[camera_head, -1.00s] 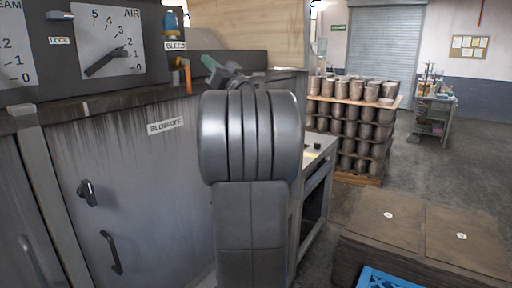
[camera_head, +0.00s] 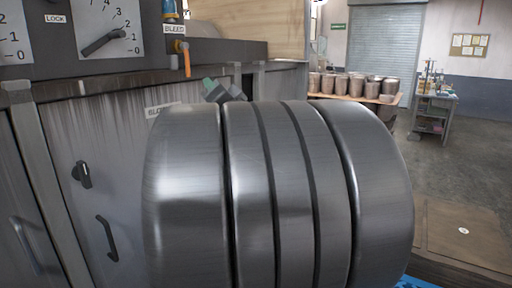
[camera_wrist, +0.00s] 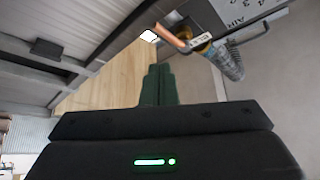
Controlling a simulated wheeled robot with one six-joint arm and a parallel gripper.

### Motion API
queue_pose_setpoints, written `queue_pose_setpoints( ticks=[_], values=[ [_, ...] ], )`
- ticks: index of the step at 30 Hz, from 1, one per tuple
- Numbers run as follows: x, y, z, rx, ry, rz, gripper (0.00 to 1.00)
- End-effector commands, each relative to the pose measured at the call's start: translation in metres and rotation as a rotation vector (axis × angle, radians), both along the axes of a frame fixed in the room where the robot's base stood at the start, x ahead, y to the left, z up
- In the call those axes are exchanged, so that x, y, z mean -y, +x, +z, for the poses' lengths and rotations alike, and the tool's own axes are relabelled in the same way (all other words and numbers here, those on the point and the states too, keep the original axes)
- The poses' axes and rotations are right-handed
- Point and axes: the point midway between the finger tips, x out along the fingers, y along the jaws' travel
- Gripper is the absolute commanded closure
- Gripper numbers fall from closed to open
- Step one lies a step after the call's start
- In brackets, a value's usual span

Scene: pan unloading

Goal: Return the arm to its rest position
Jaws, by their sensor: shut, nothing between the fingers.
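My gripper shows in the wrist view (camera_wrist: 158,86) with its two dark green fingers together, shut and empty. The wrist view is tilted; the fingers point toward a pale wooden panel, with the bleed valve to their right. In the head view my own large grey arm joint fills the middle foreground. Only a small green part of my gripper (camera_head: 213,90) shows above and behind that joint; the rest is hidden.
A grey cabinet with a dial panel (camera_head: 103,30) and the bleed valve (camera_head: 180,48) stands at left, close to my arm.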

Motion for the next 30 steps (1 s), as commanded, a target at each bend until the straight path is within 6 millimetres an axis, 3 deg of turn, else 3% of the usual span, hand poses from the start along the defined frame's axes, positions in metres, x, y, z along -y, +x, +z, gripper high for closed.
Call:
queue_pose_setpoints(
  ticks=[7, 9, 20, 30],
  values=[
    [0.029, -0.037, -0.024, 0.001, -0.001, -0.004, 1.00],
    [0.015, -0.021, -0.009, 0.001, 0.001, 0.005, 1.00],
    [-0.025, 0.032, 0.021, 0.001, -0.002, 0.004, 1.00],
    [-0.024, 0.072, 0.064, 0.209, -0.134, -0.006, 1.00]
  ],
)
